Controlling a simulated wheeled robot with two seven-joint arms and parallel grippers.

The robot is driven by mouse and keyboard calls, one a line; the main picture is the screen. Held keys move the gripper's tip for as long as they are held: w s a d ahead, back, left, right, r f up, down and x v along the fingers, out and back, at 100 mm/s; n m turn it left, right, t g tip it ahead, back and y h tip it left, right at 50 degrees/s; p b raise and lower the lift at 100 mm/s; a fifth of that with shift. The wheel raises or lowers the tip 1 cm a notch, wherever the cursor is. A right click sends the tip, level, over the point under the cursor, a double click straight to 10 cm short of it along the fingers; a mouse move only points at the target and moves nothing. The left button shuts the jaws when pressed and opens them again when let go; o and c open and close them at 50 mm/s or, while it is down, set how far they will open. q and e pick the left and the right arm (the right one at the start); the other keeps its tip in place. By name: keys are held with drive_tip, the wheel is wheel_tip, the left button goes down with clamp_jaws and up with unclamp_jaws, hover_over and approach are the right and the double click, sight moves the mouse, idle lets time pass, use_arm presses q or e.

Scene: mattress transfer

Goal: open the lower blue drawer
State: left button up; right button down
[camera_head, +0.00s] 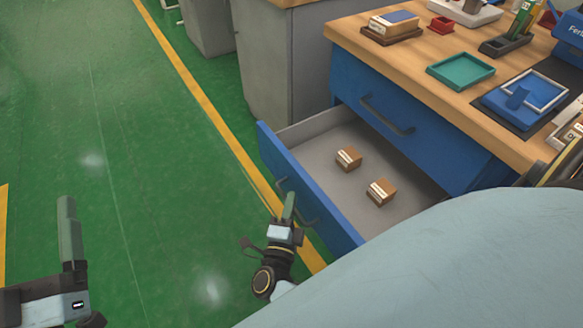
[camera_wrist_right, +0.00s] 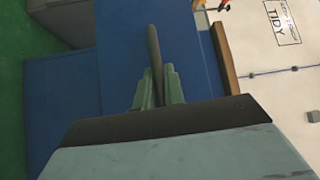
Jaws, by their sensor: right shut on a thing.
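The lower blue drawer (camera_head: 300,185) is pulled out from the blue desk cabinet, and its grey inside shows. Two small brown boxes lie apart in it, one farther back (camera_head: 348,159) and one nearer (camera_head: 381,192). My right gripper (camera_head: 288,210) is at the drawer's front, shut on its dark handle (camera_head: 308,215). In the right wrist view its green fingers (camera_wrist_right: 156,88) close around the handle bar (camera_wrist_right: 154,50). The upper blue drawer (camera_head: 410,120) is shut. My left gripper (camera_head: 70,235) is over the floor at lower left; only one finger shows clearly.
The wooden desktop (camera_head: 400,62) holds a teal tray (camera_head: 460,70), a blue tray (camera_head: 525,95), a boxed item on a brown stand (camera_head: 391,25) and pen holders. Grey cabinets (camera_head: 270,60) stand behind. The green floor (camera_head: 130,150) to the left is clear.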

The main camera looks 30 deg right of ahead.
use_arm(q)
drive_tip(key=shift+r, duration=0.2)
use_arm(e)
drive_tip(key=shift+a, duration=0.2)
drive_tip(key=c, duration=1.5)
unclamp_jaws()
use_arm(q)
drive_tip(key=shift+a, duration=0.1)
